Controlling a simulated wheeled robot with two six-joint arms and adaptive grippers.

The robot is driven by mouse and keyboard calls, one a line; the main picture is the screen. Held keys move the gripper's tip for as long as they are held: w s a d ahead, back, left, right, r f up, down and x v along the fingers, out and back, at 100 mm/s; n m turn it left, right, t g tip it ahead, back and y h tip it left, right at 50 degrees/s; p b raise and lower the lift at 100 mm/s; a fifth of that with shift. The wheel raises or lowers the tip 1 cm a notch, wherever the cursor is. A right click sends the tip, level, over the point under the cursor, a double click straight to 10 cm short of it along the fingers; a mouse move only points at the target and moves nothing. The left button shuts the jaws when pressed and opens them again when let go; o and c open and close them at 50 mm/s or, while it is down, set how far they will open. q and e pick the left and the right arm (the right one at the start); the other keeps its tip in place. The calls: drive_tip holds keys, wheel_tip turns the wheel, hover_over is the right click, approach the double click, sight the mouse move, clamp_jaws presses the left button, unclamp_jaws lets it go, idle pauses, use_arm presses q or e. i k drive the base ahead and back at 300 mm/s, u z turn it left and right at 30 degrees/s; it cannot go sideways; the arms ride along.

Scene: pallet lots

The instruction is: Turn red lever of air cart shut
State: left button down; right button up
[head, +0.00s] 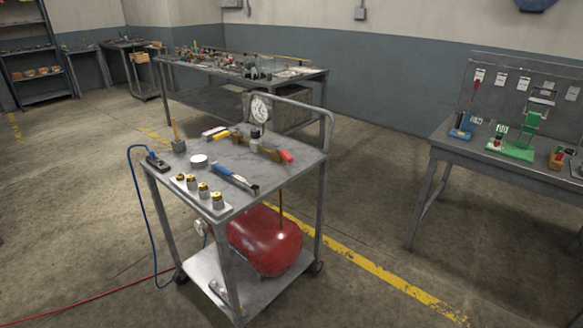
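The air cart (288,177) stands in the middle of the head view, a grey metal trolley with a push handle at its far right. A red lever (286,156) sticks out to the right from a brass-coloured valve (268,150) on the cart top, near the right edge. The lever appears roughly in line with the valve body; its exact setting is too small to tell. A round white gauge (261,108) stands behind the valve. A red tank (265,241) lies on the cart's lower shelf. Neither of my grippers is in view.
The cart top also holds a blue-handled tool (233,178), brass fittings (203,189) and a white disc (199,160). A blue hose (146,211) hangs at the left. A red hose (92,295) crosses the floor. A workbench (438,143) stands right; floor between is clear.

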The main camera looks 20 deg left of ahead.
sight(287, 155)
drive_tip(key=z, duration=0.8)
drive_tip(key=i, duration=1.45)
drive_tip(key=u, duration=0.35)
